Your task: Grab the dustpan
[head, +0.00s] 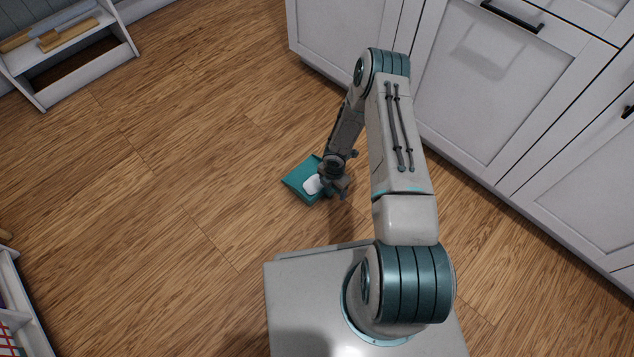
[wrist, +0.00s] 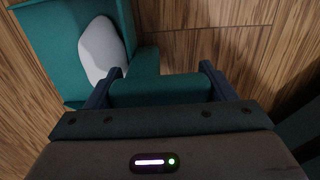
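The teal dustpan (head: 300,178) lies on the wooden floor just in front of my base. My gripper (head: 334,185) is low over its right side, and the arm hides part of it there. In the wrist view the dustpan's flat pan (wrist: 50,35) fills the upper left. A teal bar that looks like its handle (wrist: 160,90) lies across the space between the fingers of my gripper (wrist: 161,72). The fingers are wide apart. I cannot tell whether either finger touches the bar. A white rounded object (wrist: 100,48) sits in or on the pan.
White cabinets (head: 485,100) with dark handles stand along the right. A low white shelf (head: 70,50) with wooden-looking items is at the upper left. Another white unit (head: 20,300) is at the lower left edge. The wooden floor (head: 190,130) left of the dustpan is clear.

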